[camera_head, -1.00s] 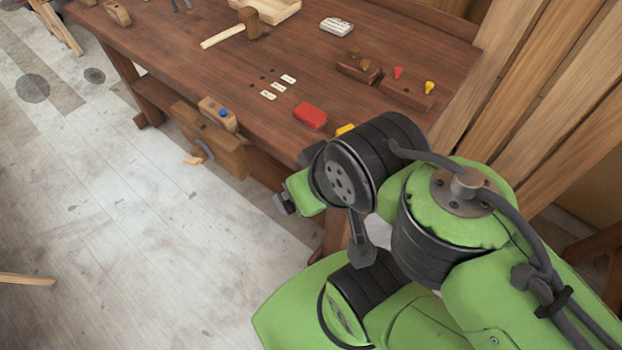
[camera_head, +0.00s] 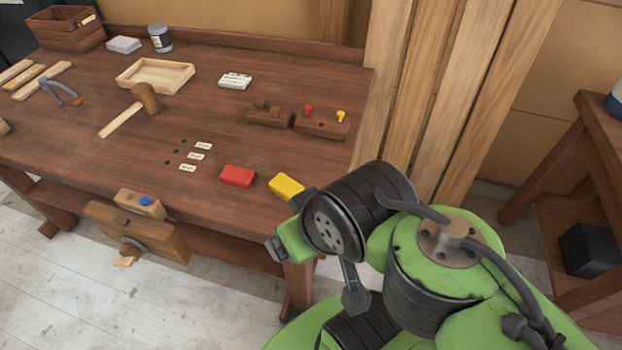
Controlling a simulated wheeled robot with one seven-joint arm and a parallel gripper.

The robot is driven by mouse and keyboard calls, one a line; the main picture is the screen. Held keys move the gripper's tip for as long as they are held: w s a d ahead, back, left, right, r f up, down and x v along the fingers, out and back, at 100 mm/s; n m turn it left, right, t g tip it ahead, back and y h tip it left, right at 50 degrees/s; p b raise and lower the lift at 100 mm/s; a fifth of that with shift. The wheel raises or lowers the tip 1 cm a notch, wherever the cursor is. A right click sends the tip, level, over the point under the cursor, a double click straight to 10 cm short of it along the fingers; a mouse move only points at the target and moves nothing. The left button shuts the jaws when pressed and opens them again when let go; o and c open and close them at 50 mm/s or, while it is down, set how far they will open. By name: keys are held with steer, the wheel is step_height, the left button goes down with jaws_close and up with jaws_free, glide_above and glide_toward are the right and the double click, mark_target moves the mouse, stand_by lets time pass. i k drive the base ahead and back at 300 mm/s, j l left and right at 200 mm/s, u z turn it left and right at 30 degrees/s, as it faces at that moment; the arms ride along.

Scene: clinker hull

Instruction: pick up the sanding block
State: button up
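No block is plainly marked as the sanding block. A pale grey block (camera_head: 123,45) lies flat at the back left of the workbench (camera_head: 110,120) and could be it. A red block (camera_head: 237,176) and a yellow block (camera_head: 286,187) lie near the front right edge. My gripper (camera_head: 276,248), seen only as a small dark end past my green wrist, is by the bench's front right corner, far from the grey block. Its fingers are not clear enough to show open or shut. I see nothing held.
A mallet (camera_head: 146,98), a shallow wooden tray (camera_head: 156,75), a grey jar (camera_head: 160,38) and a wooden crate (camera_head: 67,28) stand on the bench. A vise (camera_head: 137,230) juts from its front. Upright planks (camera_head: 430,90) stand at right. Floor at lower left is clear.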

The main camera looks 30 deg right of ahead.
mark_target(282, 185)
steer(key=z, duration=0.45)
steer(key=j+z, duration=0.1)
steer(key=j, duration=0.85)
steer(key=i+j, duration=0.15)
steer(key=i+j+z, duration=0.1)
steer(key=j, duration=0.3)
steer(key=i+j, duration=0.15)
steer(key=j+z, duration=0.05)
steer(key=j, duration=0.05)
